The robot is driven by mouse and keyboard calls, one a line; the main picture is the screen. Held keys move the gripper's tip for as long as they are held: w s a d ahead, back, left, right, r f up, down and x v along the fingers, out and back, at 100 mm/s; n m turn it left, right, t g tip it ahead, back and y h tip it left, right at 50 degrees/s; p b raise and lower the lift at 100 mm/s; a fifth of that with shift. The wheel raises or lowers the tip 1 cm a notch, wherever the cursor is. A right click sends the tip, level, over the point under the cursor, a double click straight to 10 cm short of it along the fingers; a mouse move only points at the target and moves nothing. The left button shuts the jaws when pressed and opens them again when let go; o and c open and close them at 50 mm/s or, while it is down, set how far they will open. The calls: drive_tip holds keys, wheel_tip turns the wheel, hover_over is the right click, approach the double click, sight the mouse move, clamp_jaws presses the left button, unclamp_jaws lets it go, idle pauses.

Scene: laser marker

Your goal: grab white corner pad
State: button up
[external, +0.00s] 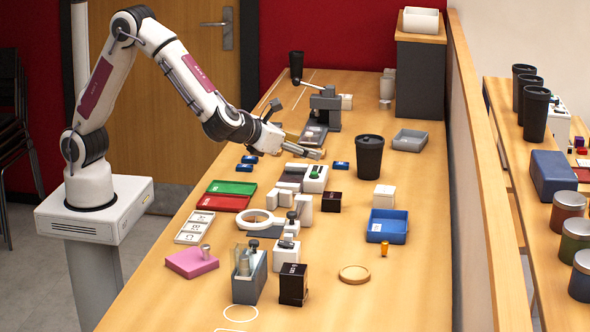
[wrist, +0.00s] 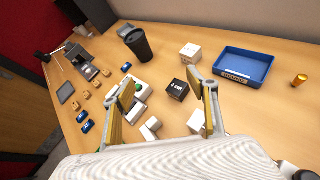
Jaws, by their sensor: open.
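Several small white blocks stand mid-table. In the external view one (external: 303,210) stands upright beside a white ring stand, with others close to its left. In the wrist view, white angled pieces (wrist: 150,128) lie low at the left, near the left finger, and another white block (wrist: 196,121) is partly covered by the right finger. I cannot tell for certain which is the white corner pad. My gripper (external: 316,154) is open and empty above the table, beyond the white blocks. In the wrist view its fingers (wrist: 160,92) are spread wide, with a black box (wrist: 177,88) showing between them.
A tall black cup (external: 369,155), a white box (external: 384,195) and a blue tray (external: 387,240) stand to the right. A ring stand (external: 255,228), glass-slide holder and green and red trays (external: 231,188) crowd the left. The front right has free room around a wooden disc (external: 354,274).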

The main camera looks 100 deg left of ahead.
sight(280, 193)
drive_tip(key=s+a+f+n+g+y, duration=0.1)
drive_tip(key=s+f+n+g+y, duration=0.2)
drive_tip(key=s+f+n+g, duration=0.2)
wheel_tip(280, 193, down, 2)
drive_tip(key=s+n, duration=0.2)
drive_tip(key=shift+s+a+n+g, duration=0.2)
drive_tip(key=shift+a+n+g, duration=0.15)
drive_tip(key=shift+n+g, duration=0.05)
drive_tip(key=shift+f, duration=0.2)
drive_tip(key=shift+f, duration=2.85)
drive_tip(key=shift+f, duration=0.15)
drive_tip(key=shift+f, duration=0.25)
drive_tip(key=shift+a+f, duration=0.2)
drive_tip(key=shift+f, duration=0.05)
drive_tip(key=shift+x, duration=2.3)
drive_tip(key=shift+c, duration=0.3)
